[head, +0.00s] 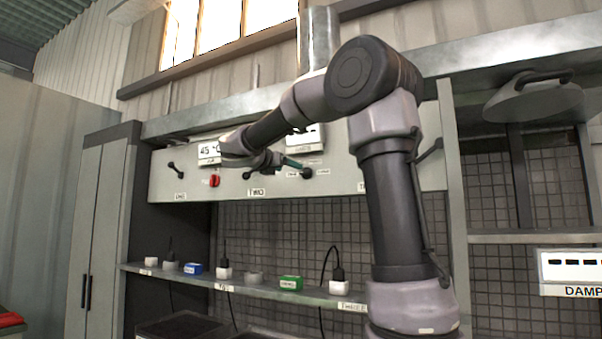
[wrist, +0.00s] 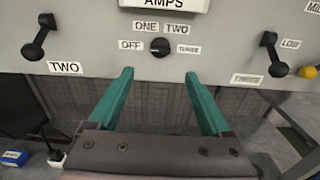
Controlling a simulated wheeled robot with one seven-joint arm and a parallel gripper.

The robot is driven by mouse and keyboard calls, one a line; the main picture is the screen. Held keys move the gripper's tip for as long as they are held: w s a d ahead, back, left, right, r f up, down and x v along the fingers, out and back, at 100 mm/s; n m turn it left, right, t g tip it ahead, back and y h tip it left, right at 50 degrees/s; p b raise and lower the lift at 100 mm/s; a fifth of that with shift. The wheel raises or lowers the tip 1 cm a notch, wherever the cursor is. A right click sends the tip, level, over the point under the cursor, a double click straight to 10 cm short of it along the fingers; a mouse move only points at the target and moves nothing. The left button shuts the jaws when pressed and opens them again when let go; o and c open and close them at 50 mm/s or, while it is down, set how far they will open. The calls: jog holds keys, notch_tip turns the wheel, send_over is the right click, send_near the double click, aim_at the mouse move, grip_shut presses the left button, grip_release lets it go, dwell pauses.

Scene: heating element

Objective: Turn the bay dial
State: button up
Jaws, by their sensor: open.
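The bay dial (wrist: 160,47) is a small round black knob on the grey panel, with labels OFF, ONE, TWO and THREE around it. Which label it points to is too small to read surely. In the head view the dial (head: 307,173) shows just right of my gripper (head: 288,162). In the wrist view my gripper (wrist: 159,75) is open and empty, its two teal fingers reaching toward the panel. The dial appears above the gap between the fingertips, roughly centred, and apart from them.
Black levers stand on the panel at label TWO (wrist: 38,38) and label THREE (wrist: 272,45). An AMPS display (wrist: 165,4) sits above the dial. A red knob (head: 215,181) is further left. Below, a shelf (head: 254,287) holds plugs, a blue box (head: 195,269) and a green box (head: 291,283).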

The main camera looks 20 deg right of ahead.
aim_at(304, 172)
jog(key=x, duration=1)
jog(key=shift+w+d+r, duration=0.25)
jog(key=shift+d, duration=0.05)
grip_shut()
jog(key=shift+m, duration=0.3)
jog(key=m, duration=0.5)
jog(key=shift+m, duration=0.3)
jog(key=m, duration=0.5)
jog(key=shift+s, duration=0.1)
jog(key=shift+f+m, duration=0.1)
jog(key=shift+m, duration=0.2)
